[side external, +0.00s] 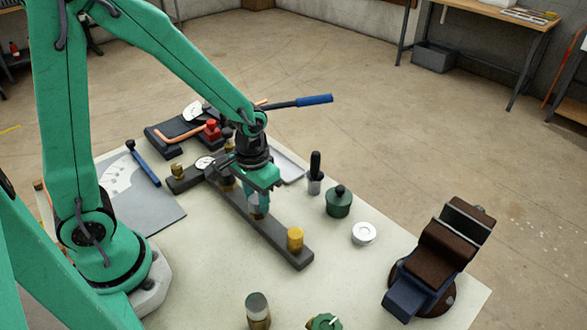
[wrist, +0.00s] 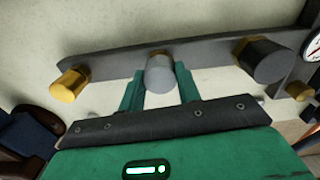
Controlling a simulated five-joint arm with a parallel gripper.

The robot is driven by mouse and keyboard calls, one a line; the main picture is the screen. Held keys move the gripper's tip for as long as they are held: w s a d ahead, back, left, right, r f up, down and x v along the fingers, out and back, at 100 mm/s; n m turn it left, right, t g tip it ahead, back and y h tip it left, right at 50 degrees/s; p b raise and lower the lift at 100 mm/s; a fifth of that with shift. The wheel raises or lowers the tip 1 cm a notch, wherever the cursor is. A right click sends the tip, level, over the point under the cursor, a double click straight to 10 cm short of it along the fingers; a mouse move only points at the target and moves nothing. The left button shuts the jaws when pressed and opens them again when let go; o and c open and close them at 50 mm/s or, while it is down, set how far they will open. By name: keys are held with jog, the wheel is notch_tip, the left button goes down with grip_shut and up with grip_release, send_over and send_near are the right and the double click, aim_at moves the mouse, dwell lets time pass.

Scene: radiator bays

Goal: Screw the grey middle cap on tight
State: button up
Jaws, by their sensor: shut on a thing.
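The grey middle cap (wrist: 160,74) sits on a brass stub on the dark bar (wrist: 205,49), between the yellow cap (wrist: 68,86) and the black cap (wrist: 266,60). My gripper (wrist: 160,87) has a green finger on each side of the grey cap and is shut on it. In the side external view my gripper (side external: 258,205) points down over the middle of the bar (side external: 272,233), and its fingers partly hide the grey cap. The yellow cap (side external: 295,238) stands at the bar's near end. How far the grey cap is threaded cannot be seen.
A green jar (side external: 339,203), a black-handled tool (side external: 315,174) and a white ring (side external: 364,233) stand right of the bar. A vise (side external: 432,263) is at the table's right. A grey-topped brass piece (side external: 258,309) and a green knob (side external: 324,321) are in front.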

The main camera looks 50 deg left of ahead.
jog(key=shift+o, duration=0.2)
jog(key=shift+m, duration=2.2)
jog(key=shift+c, duration=0.2)
jog(key=o, duration=1)
jog(key=shift+c, duration=0.2)
